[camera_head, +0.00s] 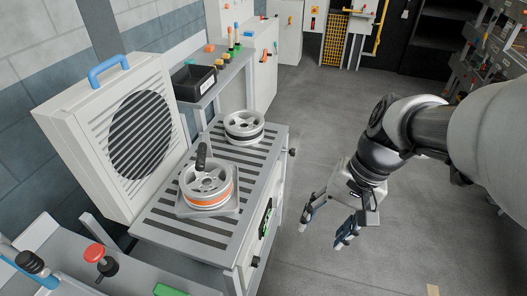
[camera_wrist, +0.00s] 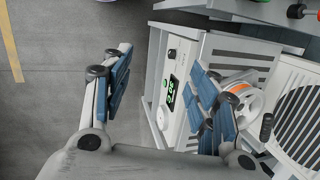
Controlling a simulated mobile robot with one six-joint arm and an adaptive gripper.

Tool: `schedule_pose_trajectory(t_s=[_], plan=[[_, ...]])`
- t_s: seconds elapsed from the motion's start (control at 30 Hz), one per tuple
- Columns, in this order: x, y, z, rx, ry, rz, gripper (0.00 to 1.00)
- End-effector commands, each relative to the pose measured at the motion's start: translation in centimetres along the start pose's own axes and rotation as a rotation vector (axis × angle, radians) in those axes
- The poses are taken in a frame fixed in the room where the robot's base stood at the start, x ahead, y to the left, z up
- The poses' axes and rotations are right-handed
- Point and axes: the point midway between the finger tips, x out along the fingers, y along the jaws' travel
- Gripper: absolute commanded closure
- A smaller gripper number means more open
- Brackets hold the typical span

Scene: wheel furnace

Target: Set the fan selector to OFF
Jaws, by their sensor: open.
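The furnace bench (camera_head: 160,222) stands at the left in the head view, with a slatted top. Its front panel (camera_wrist: 178,68) shows in the wrist view with a lit green display (camera_wrist: 172,90), a dark round knob (camera_wrist: 172,53) and further small controls. In the head view the panel is steeply foreshortened, with a dark knob (camera_head: 256,262) near its lower end. I cannot tell which control is the fan selector, nor read its setting. My gripper (camera_head: 323,232) is open and empty, right of the bench and apart from it. Its right finger hides part of the panel in the wrist view (camera_wrist: 160,75).
Two wheels, one orange-banded (camera_head: 208,186) and one dark-banded (camera_head: 244,126), lie on the bench top. A large fan box (camera_head: 90,125) with a blue handle stands behind them. A side table (camera_head: 60,262) with a red knob is near. The grey floor (camera_head: 330,120) is clear.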

Motion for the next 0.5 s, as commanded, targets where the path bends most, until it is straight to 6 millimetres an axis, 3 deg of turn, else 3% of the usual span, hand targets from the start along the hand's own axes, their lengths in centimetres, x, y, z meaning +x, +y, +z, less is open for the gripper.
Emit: schedule_pose_trajectory(t_s=[0.03,0.27,0.5], plan=[[1.3,0.2,-1.5,0.069,-0.066,-0.026,0.46],[7.1,1.1,-7.3,0.351,-0.319,-0.175,0.46],[15.2,3.8,-12.3,0.643,-0.567,-0.360,0.46]])
